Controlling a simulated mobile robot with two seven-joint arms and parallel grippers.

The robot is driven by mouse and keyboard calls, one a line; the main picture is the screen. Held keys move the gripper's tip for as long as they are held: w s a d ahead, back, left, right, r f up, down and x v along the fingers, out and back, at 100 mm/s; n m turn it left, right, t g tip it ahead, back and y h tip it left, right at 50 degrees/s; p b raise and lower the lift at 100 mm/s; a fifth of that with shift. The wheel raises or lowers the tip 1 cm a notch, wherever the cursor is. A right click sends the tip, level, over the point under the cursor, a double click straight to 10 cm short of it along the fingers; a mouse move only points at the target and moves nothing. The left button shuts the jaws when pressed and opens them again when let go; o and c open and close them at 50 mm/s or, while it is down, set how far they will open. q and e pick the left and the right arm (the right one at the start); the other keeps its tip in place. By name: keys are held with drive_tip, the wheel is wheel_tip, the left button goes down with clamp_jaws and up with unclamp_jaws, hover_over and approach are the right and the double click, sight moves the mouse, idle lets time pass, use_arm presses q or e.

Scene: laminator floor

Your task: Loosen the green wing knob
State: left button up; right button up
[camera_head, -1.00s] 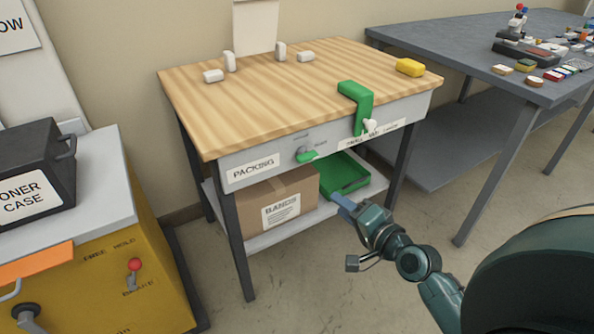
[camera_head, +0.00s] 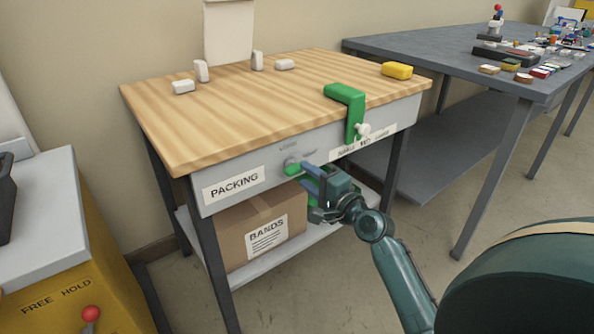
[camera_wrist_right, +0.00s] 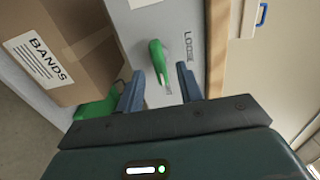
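The green wing knob (camera_head: 291,169) sits on the front apron of the packing table, right of the PACKING label. In the right wrist view the knob (camera_wrist_right: 158,62) stands just beyond the finger gap, slightly left of its middle. My right gripper (camera_head: 307,176) is at the apron beside the knob, with its blue fingers apart. In the right wrist view the gripper (camera_wrist_right: 160,88) is open and nothing is clamped. Whether a finger touches the knob I cannot tell. My left gripper is not in view.
A green clamp (camera_head: 352,110) with a white wing screw (camera_head: 362,131) hangs over the table edge to the right. A BANDS carton (camera_head: 262,232) stands on the shelf below. A yellow block (camera_head: 397,70) and several white blocks rest on the wooden tabletop (camera_head: 240,110).

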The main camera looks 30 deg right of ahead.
sight(300, 171)
drive_tip(key=w, duration=0.4)
drive_tip(key=shift+w+a+b, duration=0.2)
drive_tip(key=shift+w+b, duration=0.1)
drive_tip(key=shift+w, duration=0.1)
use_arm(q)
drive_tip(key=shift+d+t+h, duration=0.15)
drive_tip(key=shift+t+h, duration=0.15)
use_arm(e)
drive_tip(key=c, duration=0.7)
drive_tip(key=shift+o, duration=0.2)
